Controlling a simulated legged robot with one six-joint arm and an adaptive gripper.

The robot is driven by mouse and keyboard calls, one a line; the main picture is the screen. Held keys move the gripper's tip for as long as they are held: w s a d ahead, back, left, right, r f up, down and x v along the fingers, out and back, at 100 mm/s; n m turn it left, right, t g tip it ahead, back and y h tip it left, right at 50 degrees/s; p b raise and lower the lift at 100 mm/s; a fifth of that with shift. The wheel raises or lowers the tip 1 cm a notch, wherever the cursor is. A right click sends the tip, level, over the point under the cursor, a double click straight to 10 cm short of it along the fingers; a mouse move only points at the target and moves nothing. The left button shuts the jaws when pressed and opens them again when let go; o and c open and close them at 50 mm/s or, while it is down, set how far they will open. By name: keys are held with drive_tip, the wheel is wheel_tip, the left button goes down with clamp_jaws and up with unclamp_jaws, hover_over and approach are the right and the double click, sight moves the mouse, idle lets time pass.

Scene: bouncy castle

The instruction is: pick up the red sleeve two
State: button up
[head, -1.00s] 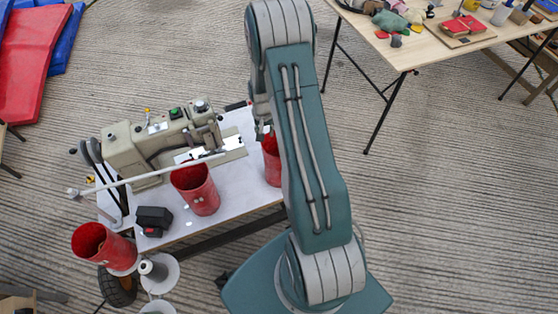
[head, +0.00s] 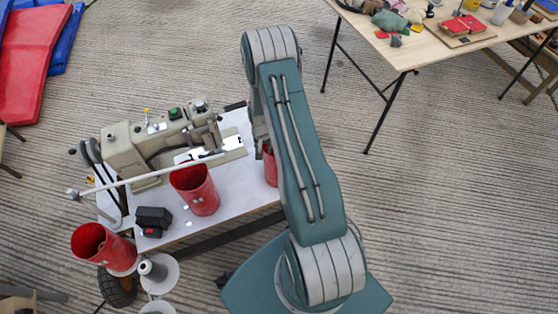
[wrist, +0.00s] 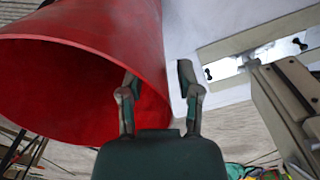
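Three red sleeves, open-topped tubes, show in the head view. One stands at the middle of the sewing table (head: 198,193). One is at the left front (head: 88,240). One is mostly hidden behind my arm (head: 270,168). I cannot tell which is sleeve two. In the wrist view a red sleeve (wrist: 95,25) fills the upper left, its open mouth towards the camera. My gripper (wrist: 158,75) is open at its right rim. The left finger is over the mouth, the right finger outside the wall. Contact cannot be told. In the head view my arm hides the gripper.
A beige sewing machine (head: 150,140) with a long pale rod stands beside the sleeves; its parts are close on the right in the wrist view. A black box (head: 153,217) lies on the table front. White spools (head: 158,270) stand at the lower left.

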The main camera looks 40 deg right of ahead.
clamp_jaws()
drive_tip(key=shift+r, duration=0.15)
